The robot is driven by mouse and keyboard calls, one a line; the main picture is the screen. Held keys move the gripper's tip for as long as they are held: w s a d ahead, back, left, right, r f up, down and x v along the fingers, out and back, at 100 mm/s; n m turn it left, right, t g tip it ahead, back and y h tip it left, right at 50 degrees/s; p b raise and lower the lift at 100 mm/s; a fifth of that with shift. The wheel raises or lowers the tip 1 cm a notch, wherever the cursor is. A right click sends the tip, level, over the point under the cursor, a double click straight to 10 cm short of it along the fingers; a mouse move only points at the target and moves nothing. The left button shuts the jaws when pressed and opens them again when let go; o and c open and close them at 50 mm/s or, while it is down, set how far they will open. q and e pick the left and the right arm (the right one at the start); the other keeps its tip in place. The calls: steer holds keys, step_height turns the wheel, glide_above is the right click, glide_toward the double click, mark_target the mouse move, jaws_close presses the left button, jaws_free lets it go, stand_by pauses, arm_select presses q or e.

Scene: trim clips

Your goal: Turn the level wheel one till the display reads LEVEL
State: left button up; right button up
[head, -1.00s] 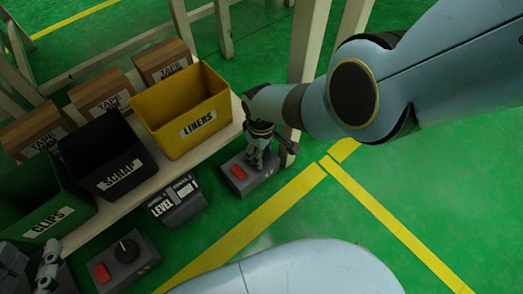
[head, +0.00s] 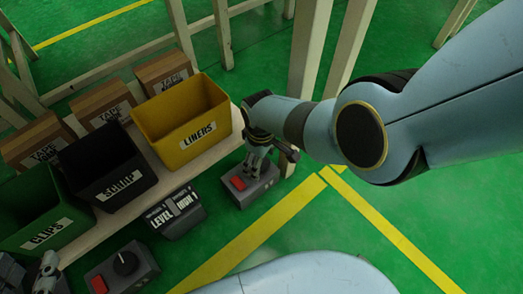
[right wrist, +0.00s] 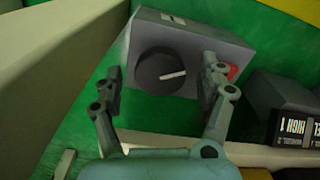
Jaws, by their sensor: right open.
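A grey control box (head: 262,193) with a red button has a dark round wheel on it. The wheel (right wrist: 160,72), with a white pointer mark, shows in the right wrist view. My right gripper (head: 258,160) is over this box; in the right wrist view its open fingers (right wrist: 162,85) stand on either side of the wheel, contact unclear. A display box (head: 176,214) beside it carries the word LEVEL and seems to read HIGH; it shows upside down in the right wrist view (right wrist: 297,128). My left gripper (head: 47,270) is at the lower left edge, its jaws unclear.
A second control box (head: 140,272) with a dark dial and red button lies at lower left. A shelf (head: 150,186) holds yellow LINERS (head: 168,124), black SCRAP (head: 88,160) and green CLIPS (head: 25,222) bins and tape cartons. A pale post (head: 305,50) stands behind my right arm.

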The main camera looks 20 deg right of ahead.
steer(key=shift+s+r, duration=0.1)
steer(key=shift+r, duration=2.95)
